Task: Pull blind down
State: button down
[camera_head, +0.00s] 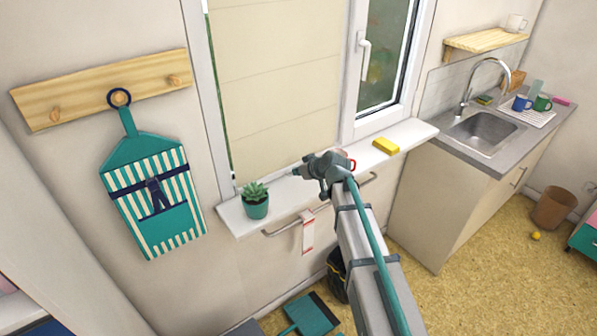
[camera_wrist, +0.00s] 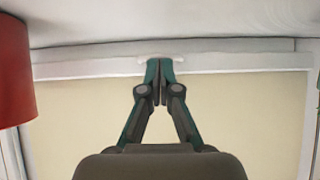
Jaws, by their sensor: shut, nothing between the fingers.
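The beige blind (camera_head: 272,75) covers the left window pane and reaches down close to the white sill. In the wrist view the blind (camera_wrist: 75,112) fills the middle, with a pale strip (camera_wrist: 90,66) across its edge. My gripper (camera_head: 299,171) is low in front of the blind, just above the sill. In the wrist view my gripper (camera_wrist: 160,64) has its fingertips together, with nothing between them. The fingertips overlap the pale strip at a small white tab (camera_wrist: 180,59); I cannot tell whether they touch it.
On the sill (camera_head: 290,203) stand a potted plant (camera_head: 256,209) and a yellow block (camera_head: 385,146). A rail (camera_head: 283,230) with a hanging cloth (camera_head: 308,238) is below. An unclear red object (camera_wrist: 14,70) shows at the left in the wrist view. The counter (camera_head: 480,150) is at right.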

jog(key=shift+f+b, duration=1.15)
jog(key=shift+b, duration=0.1)
jog(key=shift+r, duration=0.1)
